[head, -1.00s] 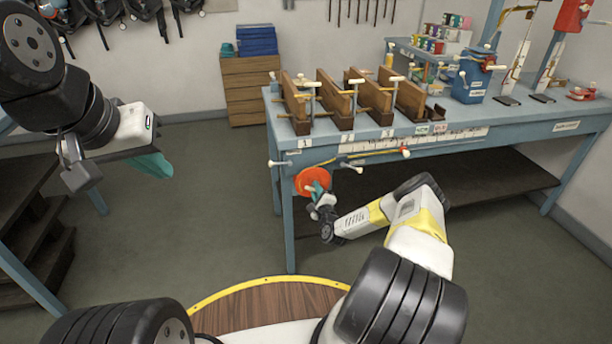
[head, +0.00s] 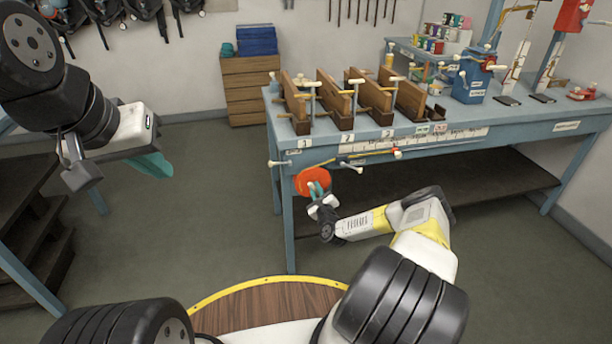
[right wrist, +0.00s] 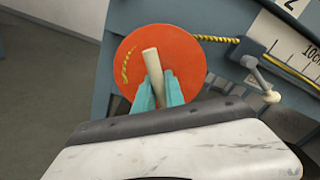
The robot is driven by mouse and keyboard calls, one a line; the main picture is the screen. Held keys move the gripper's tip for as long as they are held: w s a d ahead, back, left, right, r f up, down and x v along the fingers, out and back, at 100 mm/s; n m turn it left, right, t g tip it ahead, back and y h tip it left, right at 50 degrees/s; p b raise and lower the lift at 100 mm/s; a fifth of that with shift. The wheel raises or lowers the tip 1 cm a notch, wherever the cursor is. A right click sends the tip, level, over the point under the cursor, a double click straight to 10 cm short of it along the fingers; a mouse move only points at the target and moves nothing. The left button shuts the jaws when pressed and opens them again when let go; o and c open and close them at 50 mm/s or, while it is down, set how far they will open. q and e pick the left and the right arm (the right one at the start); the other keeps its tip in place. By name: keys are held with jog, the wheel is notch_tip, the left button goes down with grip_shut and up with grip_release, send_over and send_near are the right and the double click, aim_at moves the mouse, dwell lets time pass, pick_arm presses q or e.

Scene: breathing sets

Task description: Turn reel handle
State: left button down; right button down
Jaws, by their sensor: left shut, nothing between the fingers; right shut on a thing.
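The orange-red reel (head: 308,177) is mounted on the front left of the blue workbench. It also fills the upper middle of the right wrist view (right wrist: 185,50). Its cream peg handle (right wrist: 151,62) stands out from the disc. My right gripper (head: 317,189) is shut on the handle; its teal fingers (right wrist: 160,92) lie on both sides of the peg. A yellow and black rope (right wrist: 215,39) runs from the reel to the right, along a marked scale (head: 415,145). A red and white piece (head: 397,153) sits on the rope. My left gripper (head: 152,165) is shut and empty at the left.
The workbench (head: 540,135) carries wooden stands with clamps (head: 330,100). Cream-tipped levers (head: 279,163) stick out near the reel. Dark steps (head: 35,240) stand at the left, a wooden drawer cabinet (head: 250,90) behind. The floor between is clear.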

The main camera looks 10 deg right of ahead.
aim_at(317, 192)
jog(key=c, duration=1.3)
grip_release()
jog(key=shift+c, duration=0.2)
jog(key=shift+s+d, duration=0.1)
jog(key=shift+s, duration=3.85)
jog(key=shift+c, duration=0.2)
